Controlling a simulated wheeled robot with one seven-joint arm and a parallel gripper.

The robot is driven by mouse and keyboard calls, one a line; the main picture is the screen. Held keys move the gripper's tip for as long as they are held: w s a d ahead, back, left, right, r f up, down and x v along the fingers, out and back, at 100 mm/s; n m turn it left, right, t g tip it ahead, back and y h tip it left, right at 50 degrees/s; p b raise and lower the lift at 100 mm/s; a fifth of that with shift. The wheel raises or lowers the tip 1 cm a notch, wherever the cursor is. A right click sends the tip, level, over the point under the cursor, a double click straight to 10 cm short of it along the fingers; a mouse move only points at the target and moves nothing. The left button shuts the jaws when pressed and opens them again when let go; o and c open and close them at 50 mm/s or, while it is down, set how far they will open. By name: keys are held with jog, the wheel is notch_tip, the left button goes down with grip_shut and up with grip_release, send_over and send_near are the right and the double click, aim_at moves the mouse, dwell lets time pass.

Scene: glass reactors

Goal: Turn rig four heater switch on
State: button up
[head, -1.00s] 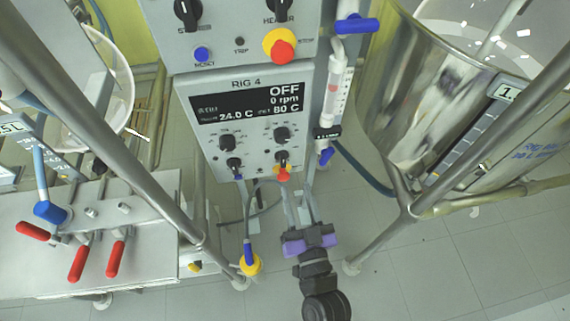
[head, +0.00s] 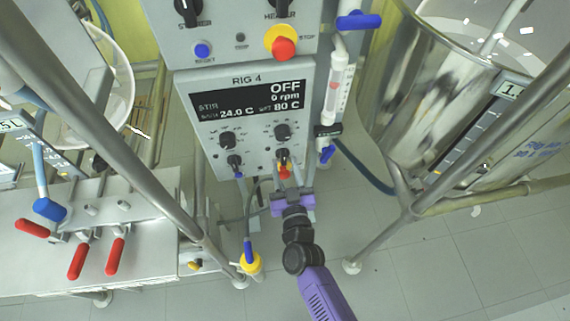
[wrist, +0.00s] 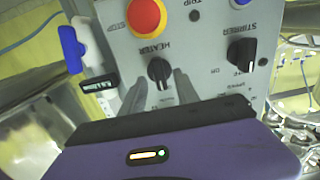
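The rig 4 panel (head: 208,160) has a black display (head: 250,97) reading OFF, 0 rpm, 24.0 C and 80 C. The heater switch (wrist: 159,70), a black knob marked HEATER, shows upside down in the wrist view. My gripper (wrist: 161,88) is open, with one grey finger on each side of the heater switch. I cannot tell whether the fingers touch it.
The stirrer switch (wrist: 241,52) is beside the heater switch. The red stop button (wrist: 145,14) on its yellow base is close to it. A blue-handled valve (wrist: 71,48) is at the panel's side. A steel vessel (head: 410,100) stands to the right.

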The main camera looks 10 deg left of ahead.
jog(key=shift+w+a, duration=0.1)
jog(key=shift+w, duration=0.35)
jog(key=shift+c, duration=0.5)
grip_shut()
jog(key=shift+m, duration=0.4)
jog(key=m+b, duration=0.1)
jog(key=m, duration=0.4)
jog(key=shift+f+m, duration=0.1)
jog(key=shift+m, duration=0.2)
jog(key=m, duration=0.1)
jog(key=m+b, duration=0.1)
jog(key=m, duration=0.3)
jog(key=shift+d+b, duration=0.25)
jog(key=shift+b, duration=0.1)
jog(key=shift+m, duration=0.4)
jog(key=shift+o, duration=0.5)
grip_release()
